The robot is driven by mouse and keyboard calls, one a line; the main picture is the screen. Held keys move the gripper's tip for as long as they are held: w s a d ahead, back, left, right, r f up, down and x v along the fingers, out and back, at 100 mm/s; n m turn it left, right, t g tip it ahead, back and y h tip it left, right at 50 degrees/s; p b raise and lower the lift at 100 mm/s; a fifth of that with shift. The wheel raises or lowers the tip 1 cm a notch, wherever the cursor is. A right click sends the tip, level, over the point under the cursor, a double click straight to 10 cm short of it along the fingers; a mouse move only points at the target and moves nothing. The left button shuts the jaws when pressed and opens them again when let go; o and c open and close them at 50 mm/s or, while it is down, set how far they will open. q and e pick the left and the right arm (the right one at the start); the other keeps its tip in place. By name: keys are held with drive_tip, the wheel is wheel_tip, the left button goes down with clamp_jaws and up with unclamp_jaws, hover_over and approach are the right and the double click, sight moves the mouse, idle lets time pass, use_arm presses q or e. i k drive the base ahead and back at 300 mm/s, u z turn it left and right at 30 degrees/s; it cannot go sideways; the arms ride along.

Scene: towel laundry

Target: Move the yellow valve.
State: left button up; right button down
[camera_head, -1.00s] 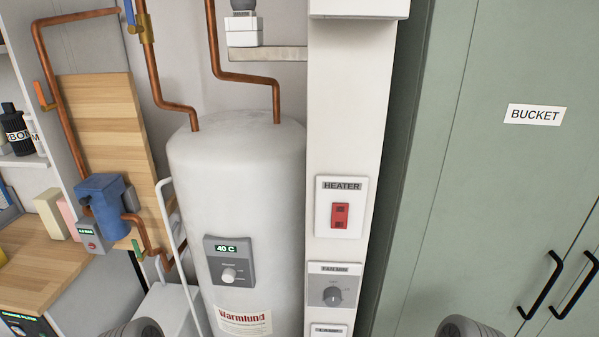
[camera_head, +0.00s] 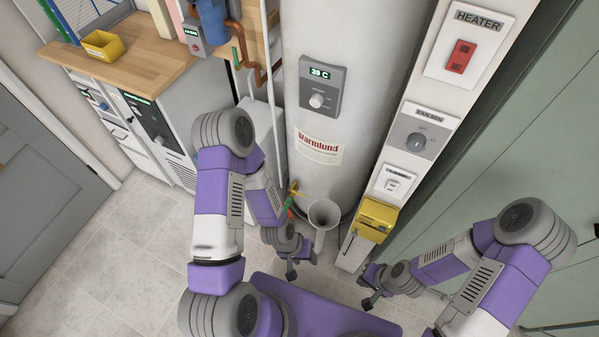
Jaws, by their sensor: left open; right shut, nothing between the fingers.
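A small yellow valve (camera_head: 295,189) sits low on the front of the white water tank (camera_head: 325,110), with a green and orange part just below it. It is small in the view, and its exact setting cannot be told. A grey funnel (camera_head: 323,214) stands just to its right. My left gripper (camera_head: 291,273) is open and empty, pointing down below the valve and apart from it. My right gripper (camera_head: 367,303) is shut and empty, lower and further right, below the yellow box.
A yellow box (camera_head: 376,219) is mounted low on the white panel column, under the fan dial (camera_head: 416,141) and the red heater switch (camera_head: 461,56). A wooden counter (camera_head: 150,55) with a yellow bin (camera_head: 103,45) stands at left. Tiled floor (camera_head: 130,240) is clear at left.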

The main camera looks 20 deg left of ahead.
sight(297, 193)
drive_tip(key=k, duration=1)
drive_tip(key=u, duration=1.7)
drive_tip(key=i, duration=1.4)
drive_tip(key=z, duration=2.4)
drive_tip(key=i, duration=0.5)
